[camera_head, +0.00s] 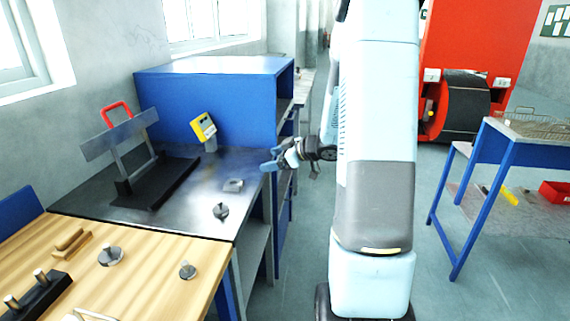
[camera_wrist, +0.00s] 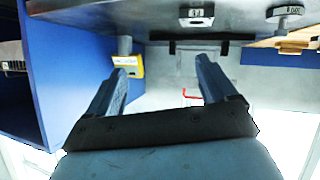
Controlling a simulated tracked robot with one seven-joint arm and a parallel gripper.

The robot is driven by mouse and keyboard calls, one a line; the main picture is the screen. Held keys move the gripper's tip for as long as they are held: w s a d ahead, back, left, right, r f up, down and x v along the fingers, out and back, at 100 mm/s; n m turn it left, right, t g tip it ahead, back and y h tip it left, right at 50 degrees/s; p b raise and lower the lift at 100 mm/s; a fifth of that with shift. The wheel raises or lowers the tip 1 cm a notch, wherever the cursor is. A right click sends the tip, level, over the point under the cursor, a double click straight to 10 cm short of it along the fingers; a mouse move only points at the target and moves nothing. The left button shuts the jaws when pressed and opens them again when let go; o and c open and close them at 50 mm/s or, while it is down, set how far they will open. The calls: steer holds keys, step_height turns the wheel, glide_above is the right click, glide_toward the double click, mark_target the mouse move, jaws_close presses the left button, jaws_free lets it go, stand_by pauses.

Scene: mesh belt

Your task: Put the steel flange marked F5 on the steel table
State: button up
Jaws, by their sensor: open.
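The steel table (camera_head: 185,215) is the grey metal top left of centre; it also shows in the wrist view (camera_wrist: 240,22). A dark flange with an upright stub (camera_head: 221,211) stands near its front right edge. A small flat metal piece (camera_head: 233,185) lies behind it. Two more stubbed flanges, one larger (camera_head: 110,256) and one smaller (camera_head: 187,270), stand on the wooden bench. In the wrist view, a squarish labelled piece (camera_wrist: 196,14) and a round labelled one (camera_wrist: 284,12) show at the top; I cannot read F5. My gripper (camera_head: 268,166) is open and empty by the table's right edge; its fingers show in the wrist view (camera_wrist: 160,66).
A blue cabinet (camera_head: 210,95), yellow device (camera_head: 203,129) and dark stand (camera_head: 155,185) with a red handle (camera_head: 117,108) border the table. The wooden bench (camera_head: 150,290) adjoins its front. A blue-legged table (camera_head: 485,190) is at right. Floor between is clear.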

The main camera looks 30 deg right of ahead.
steer(key=s+d+r+m+t+h, duration=0.1)
steer(key=s+r+m+h, duration=0.2)
steer(key=r+h, duration=0.35)
steer(key=s+r+m+h, duration=0.3)
steer(key=s+r+h, duration=0.1)
steer(key=r, duration=0.5)
steer(key=s+a+m+g+y, duration=0.1)
steer(key=s+a, duration=0.3)
steer(key=s, duration=0.4)
steer(key=s+a+r+m+g, duration=0.1)
steer(key=s+a+g, duration=0.1)
steer(key=s, duration=0.6)
steer(key=s+a+m+g+y, duration=0.1)
steer(key=s+a+m+g, duration=0.1)
steer(key=s+a, duration=0.3)
steer(key=s, duration=0.3)
steer(key=shift+s+a+r+y, duration=0.25)
steer(key=shift+s+a+y, duration=0.05)
steer(key=shift+s+y, duration=0.1)
